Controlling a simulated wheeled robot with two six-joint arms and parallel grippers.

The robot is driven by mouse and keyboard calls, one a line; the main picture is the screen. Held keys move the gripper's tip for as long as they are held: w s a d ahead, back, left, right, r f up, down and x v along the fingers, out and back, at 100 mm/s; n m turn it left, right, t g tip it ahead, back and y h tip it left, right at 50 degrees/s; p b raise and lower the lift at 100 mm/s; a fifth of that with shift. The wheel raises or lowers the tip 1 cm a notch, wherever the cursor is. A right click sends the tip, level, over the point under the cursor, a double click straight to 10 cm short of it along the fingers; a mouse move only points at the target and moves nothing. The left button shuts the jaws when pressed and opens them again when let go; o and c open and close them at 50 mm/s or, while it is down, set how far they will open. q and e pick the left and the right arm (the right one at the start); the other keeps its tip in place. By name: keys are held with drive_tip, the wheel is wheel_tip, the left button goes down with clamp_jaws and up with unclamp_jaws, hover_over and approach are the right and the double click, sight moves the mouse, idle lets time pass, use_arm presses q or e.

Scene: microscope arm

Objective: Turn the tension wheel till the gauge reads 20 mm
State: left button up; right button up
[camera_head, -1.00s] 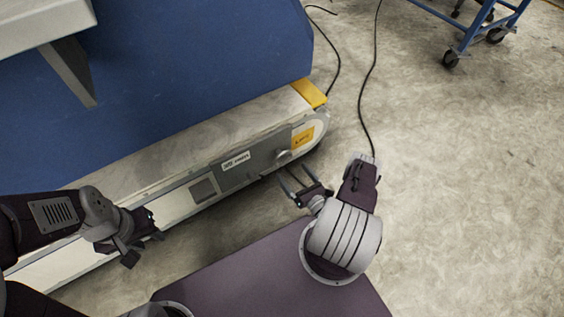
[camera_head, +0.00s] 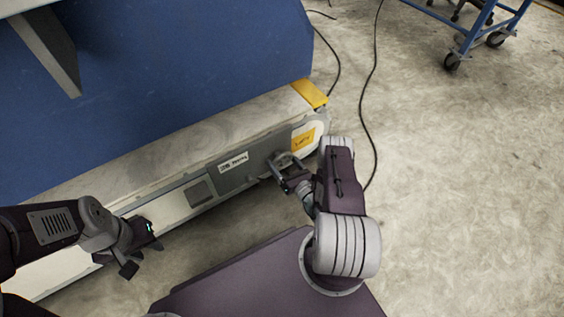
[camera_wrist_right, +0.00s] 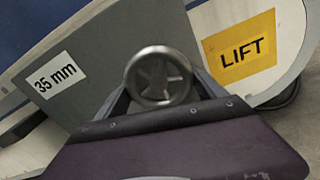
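The tension wheel (camera_wrist_right: 160,76) is a small grey spoked handwheel on the grey side plate of the conveyor; in the head view (camera_head: 283,160) it sits near the conveyor's right end. The gauge label (camera_wrist_right: 55,79) left of it reads 35 mm; it is small in the head view (camera_head: 233,163). My right gripper (camera_head: 280,172) is at the wheel. In the wrist view its fingers (camera_wrist_right: 160,95) stand apart on either side of the wheel; I cannot tell whether they touch it. My left gripper (camera_head: 146,258) is open and empty in front of the conveyor's left part.
A yellow LIFT label (camera_wrist_right: 240,46) is right of the wheel. The conveyor (camera_head: 170,160) runs along a large blue panel (camera_head: 190,80). A black cable (camera_head: 369,90) lies on the floor. A blue wheeled cart (camera_head: 468,38) stands at the upper right.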

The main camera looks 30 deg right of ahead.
drive_tip(key=shift+m, duration=0.4)
drive_tip(key=shift+a+r+m+p, duration=0.15)
drive_tip(key=shift+m+p, duration=0.4)
drive_tip(key=shift+m, duration=0.55)
drive_tip(key=m, duration=0.2)
drive_tip(key=shift+m+p, duration=0.35)
drive_tip(key=shift+m, duration=0.05)
drive_tip(key=m, duration=0.3)
drive_tip(key=m+p, duration=0.1)
drive_tip(key=m, duration=0.2)
drive_tip(key=shift+a+r, duration=0.15)
drive_tip(key=shift+a, duration=0.05)
drive_tip(key=m, duration=0.5)
drive_tip(key=shift+r+m, duration=0.15)
drive_tip(key=shift+m, duration=0.15)
drive_tip(key=m, duration=0.6)
drive_tip(key=shift+d+r, duration=0.1)
drive_tip(key=shift+r, duration=0.05)
drive_tip(key=shift+m, duration=0.4)
drive_tip(key=o, duration=1.3)
